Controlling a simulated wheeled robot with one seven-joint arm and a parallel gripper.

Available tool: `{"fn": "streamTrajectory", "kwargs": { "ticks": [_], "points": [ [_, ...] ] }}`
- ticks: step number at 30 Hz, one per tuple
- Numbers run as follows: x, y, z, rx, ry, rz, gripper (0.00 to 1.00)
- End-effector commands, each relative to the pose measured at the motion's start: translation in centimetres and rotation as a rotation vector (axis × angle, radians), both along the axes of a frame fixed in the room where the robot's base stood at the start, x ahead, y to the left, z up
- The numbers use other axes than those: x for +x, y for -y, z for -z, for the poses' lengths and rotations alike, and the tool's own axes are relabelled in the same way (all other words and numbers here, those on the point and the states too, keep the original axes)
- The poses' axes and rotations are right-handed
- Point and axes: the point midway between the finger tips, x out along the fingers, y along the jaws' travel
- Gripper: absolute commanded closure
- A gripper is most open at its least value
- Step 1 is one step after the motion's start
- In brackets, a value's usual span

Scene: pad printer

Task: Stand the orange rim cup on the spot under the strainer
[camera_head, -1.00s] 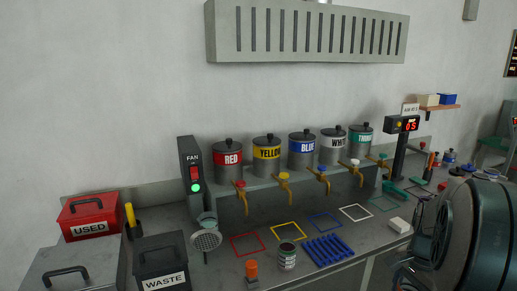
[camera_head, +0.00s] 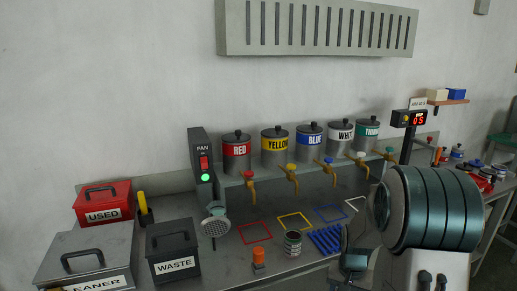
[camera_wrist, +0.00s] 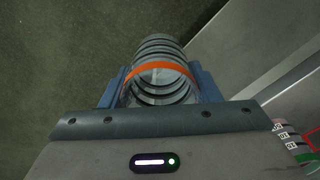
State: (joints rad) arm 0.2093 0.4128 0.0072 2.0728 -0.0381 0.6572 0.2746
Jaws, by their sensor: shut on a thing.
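The orange rim cup (camera_wrist: 158,70) is clear with an orange band and sits between the two blue-grey fingers of my gripper (camera_wrist: 158,88) in the wrist view. My gripper is shut on its sides. Dark floor shows around the cup there, so it is clear of the bench top. In the head view my arm hides the cup, and the gripper cannot be made out clearly. I cannot pick out the strainer or the spot under it with certainty.
The bench (camera_head: 225,262) carries a fan post (camera_head: 202,165), a row of paint pots with taps, coloured outline squares, a small tin (camera_head: 292,243), a blue rack (camera_head: 326,239), a waste bin (camera_head: 172,252) and a red used box (camera_head: 102,203). My arm covers the bench's right part.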

Motion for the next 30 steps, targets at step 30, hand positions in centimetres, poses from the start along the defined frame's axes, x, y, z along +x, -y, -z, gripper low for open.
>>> {"fn": "streamTrajectory", "kwargs": {
  "ticks": [30],
  "points": [
    [1.3, -8.7, 6.8, 0.021, 0.001, -0.443, 0.66]
  ]
}}
